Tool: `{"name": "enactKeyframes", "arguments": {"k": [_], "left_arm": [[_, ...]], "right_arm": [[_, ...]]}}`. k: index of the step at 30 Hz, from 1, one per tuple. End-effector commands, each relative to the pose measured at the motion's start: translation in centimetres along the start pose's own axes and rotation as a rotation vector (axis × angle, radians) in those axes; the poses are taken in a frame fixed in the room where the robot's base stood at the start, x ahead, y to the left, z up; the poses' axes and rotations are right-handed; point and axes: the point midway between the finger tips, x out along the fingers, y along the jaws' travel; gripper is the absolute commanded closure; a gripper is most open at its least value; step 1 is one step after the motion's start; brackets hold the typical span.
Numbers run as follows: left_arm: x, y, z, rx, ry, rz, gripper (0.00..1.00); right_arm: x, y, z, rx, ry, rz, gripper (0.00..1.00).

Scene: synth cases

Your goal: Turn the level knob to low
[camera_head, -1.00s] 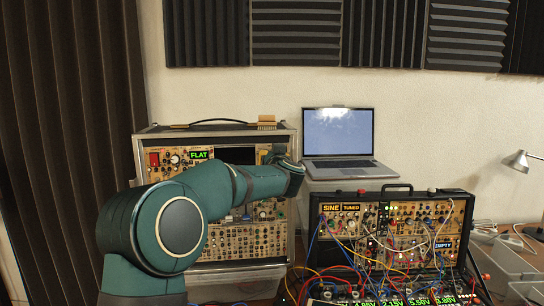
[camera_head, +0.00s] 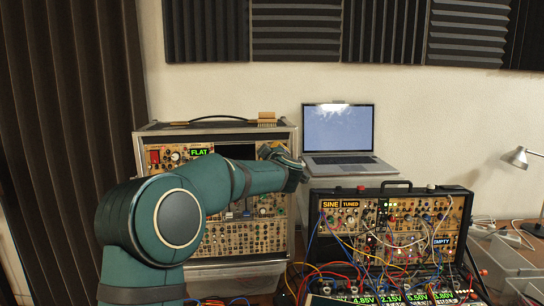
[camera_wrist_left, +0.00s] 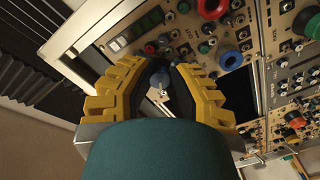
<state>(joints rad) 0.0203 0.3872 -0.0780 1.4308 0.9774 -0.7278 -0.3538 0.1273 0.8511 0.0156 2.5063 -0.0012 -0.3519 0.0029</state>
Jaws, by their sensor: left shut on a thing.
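My left arm reaches across to the upper part of the tall synth case (camera_head: 145,165) at the back left. In the left wrist view the yellow fingers of my left gripper (camera_wrist_left: 160,72) are closed around a small grey-blue knob (camera_wrist_left: 158,80) on the panel. The panel is tilted in that view, and I cannot read a label on this knob. A green display on the case reads FLAT (camera_head: 198,152). My right gripper is not in view.
A laptop (camera_head: 338,130) stands to the right of the tall case. A second synth case (camera_head: 455,195) with many loose patch cables stands at the front right.

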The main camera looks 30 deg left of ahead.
Motion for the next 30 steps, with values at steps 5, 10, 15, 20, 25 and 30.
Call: {"name": "enactKeyframes", "arguments": {"k": [5,10,15,20,25,30], "left_arm": [[0.0,-0.1,0.1,-0.170,-0.006,0.002,1.00],[0.0,-0.1,0.1,-0.331,-0.012,0.003,1.00],[0.0,-0.1,0.1,-0.494,-0.016,0.004,1.00],[0.0,-0.1,0.0,-0.645,-0.021,0.006,1.00],[0.0,-0.1,0.0,-0.806,-0.027,0.007,1.00],[0.0,0.0,-0.1,-0.959,-0.032,0.008,1.00]], "right_arm": [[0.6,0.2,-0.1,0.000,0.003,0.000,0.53],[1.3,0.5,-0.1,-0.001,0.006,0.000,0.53],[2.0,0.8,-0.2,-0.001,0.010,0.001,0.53],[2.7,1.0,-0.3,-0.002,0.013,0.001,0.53],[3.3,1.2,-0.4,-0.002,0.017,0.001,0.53],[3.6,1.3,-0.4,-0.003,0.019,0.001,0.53]]}}
